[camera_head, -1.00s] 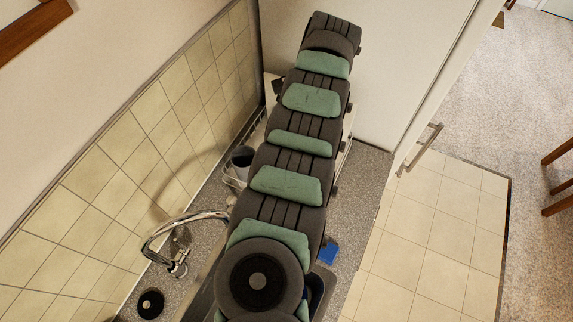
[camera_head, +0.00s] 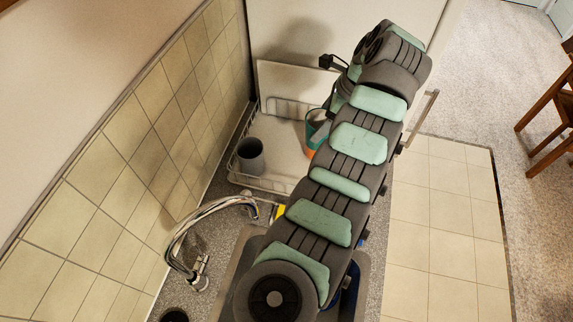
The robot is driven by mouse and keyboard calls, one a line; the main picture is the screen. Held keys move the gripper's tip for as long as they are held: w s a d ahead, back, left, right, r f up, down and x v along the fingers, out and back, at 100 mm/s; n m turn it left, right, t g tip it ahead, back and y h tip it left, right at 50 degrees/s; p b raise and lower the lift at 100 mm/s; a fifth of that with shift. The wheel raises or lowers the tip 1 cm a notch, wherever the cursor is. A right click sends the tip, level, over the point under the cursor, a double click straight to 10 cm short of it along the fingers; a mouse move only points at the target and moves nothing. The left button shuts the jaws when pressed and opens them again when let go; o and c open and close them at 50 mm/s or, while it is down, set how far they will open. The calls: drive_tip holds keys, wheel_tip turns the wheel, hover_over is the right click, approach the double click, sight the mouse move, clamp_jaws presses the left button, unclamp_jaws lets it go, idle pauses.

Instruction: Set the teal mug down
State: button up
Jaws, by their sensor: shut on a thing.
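The teal mug (camera_head: 317,130) shows partly left of my arm in the head view, over the white dish rack, with an orange patch low on it. My gripper (camera_head: 328,108) is at the mug, shut on it, and mostly hidden behind my wrist. I cannot tell whether the mug touches the rack floor.
A white wire dish rack (camera_head: 262,183) stands on the counter against the tiled wall. A dark grey cup (camera_head: 250,157) stands in its left part. The rack floor between cup and mug looks clear.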

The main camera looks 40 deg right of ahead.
wheel_tip(320, 180, down, 20)
drive_tip(key=shift+f, duration=0.1)
idle(0.5)
drive_tip(key=o, duration=1.7)
drive_tip(key=b+v, duration=0.1)
drive_tip(key=v, duration=1.1)
drive_tip(key=shift+w, duration=0.1)
